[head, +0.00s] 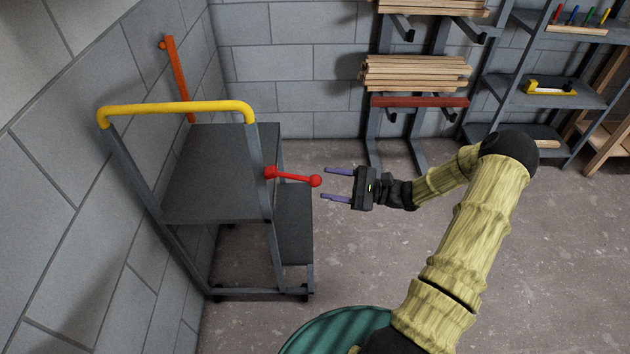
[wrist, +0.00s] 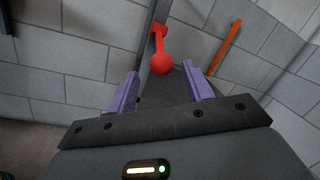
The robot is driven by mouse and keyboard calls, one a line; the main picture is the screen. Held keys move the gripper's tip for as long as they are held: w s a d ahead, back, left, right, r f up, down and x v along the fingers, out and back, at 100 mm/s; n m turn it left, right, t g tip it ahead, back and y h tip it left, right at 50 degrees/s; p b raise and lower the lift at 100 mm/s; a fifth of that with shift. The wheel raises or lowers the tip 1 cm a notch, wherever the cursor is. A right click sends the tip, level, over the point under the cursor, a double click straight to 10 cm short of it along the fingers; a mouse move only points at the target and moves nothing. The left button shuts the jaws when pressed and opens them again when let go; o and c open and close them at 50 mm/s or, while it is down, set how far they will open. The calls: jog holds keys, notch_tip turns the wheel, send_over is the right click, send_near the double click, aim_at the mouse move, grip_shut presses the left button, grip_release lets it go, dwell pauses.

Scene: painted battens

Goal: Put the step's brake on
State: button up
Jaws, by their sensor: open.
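The step (head: 220,170) is a dark grey two-tread unit with a yellow handrail (head: 180,107), standing against the wall at the left. Its brake looks to be the red lever (head: 293,177) on the right side of the frame, sticking out to the right with a red ball (head: 315,181) at its end. My gripper (head: 338,183) is open and empty, just right of the ball, with its purple fingers pointing at it. In the wrist view the red ball (wrist: 162,67) shows ahead, between and beyond the fingertips (wrist: 163,78). I see no contact.
An orange bar (head: 178,78) leans on the wall behind the step. A rack with wooden battens (head: 415,73) stands at the back, beside grey shelves (head: 555,92). The floor (head: 350,250) between the step and my arm is clear.

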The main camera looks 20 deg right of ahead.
jog(key=v, duration=1)
jog(key=shift+d, duration=0.2)
jog(key=shift+a+f, duration=0.1)
jog(key=s+a+r+n+g+h, duration=0.2)
jog(key=s+a+n+g+h, duration=0.75)
jog(key=a+h, duration=0.4)
jog(key=s+a+r+n+t+h+p, duration=0.1)
jog(key=r+n+t+h+p, duration=0.1)
jog(key=r+p, duration=0.7)
jog(key=s+a+r+n+t+h+p, duration=0.1)
jog(key=s+r+n+t+h+p, duration=0.1)
jog(key=r+p, duration=0.7)
notch_tip(320, 180, up, 8)
jog(key=shift+f+n+t+h, duration=0.2)
jog(key=shift+n+t+h, duration=0.25)
jog(key=shift+n, duration=0.6)
